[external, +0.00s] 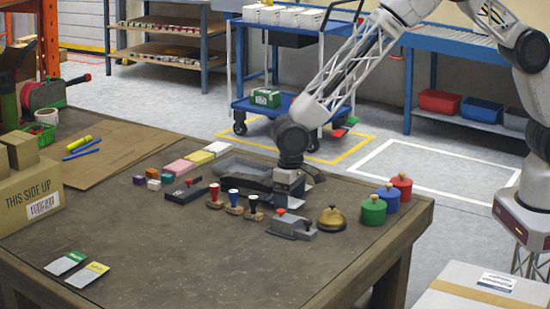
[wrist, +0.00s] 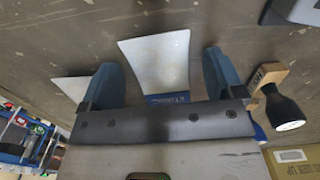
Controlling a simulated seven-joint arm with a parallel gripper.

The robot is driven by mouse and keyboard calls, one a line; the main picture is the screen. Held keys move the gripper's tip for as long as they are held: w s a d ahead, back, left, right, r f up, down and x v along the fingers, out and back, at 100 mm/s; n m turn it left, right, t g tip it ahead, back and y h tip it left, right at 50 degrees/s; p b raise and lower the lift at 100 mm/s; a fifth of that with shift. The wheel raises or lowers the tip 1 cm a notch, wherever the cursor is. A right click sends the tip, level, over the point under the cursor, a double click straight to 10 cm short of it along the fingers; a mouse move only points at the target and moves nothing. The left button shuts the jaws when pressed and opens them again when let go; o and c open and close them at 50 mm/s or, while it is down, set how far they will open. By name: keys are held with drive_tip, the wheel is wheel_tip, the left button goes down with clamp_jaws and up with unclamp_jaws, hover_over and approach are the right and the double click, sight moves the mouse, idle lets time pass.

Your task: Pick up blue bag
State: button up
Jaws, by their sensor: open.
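The blue bag (wrist: 164,62) shows in the wrist view as a flat white packet with a blue printed band at its lower end. It lies between the two fingers of my gripper (wrist: 170,85); I cannot tell whether either finger touches it. In the external view my gripper (external: 287,200) points down low over the table, by the grey tray and the stamps. It is open. The blue bag cannot be made out in that view.
Stamps (external: 232,198), a grey block with a red knob (external: 290,226), a brass bell (external: 331,219) and lidded pots (external: 373,211) stand close by. A dark grey tray (external: 240,167) is behind. Green-labelled (external: 66,263) and yellow-labelled (external: 87,275) packets lie front left; the front middle is clear.

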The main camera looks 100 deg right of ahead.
drive_tip(key=c, duration=1.1)
drive_tip(key=shift+r, duration=0.15)
drive_tip(key=shift+r, duration=0.55)
drive_tip(key=shift+s+f, duration=0.1)
drive_tip(key=shift+s, duration=0.6)
drive_tip(key=shift+s+r, duration=0.3)
drive_tip(key=shift+s, duration=0.35)
drive_tip(key=shift+s+r, duration=0.25)
drive_tip(key=shift+s, duration=0.35)
wheel_tip(320, 180, up, 13)
drive_tip(key=shift+f, duration=0.15)
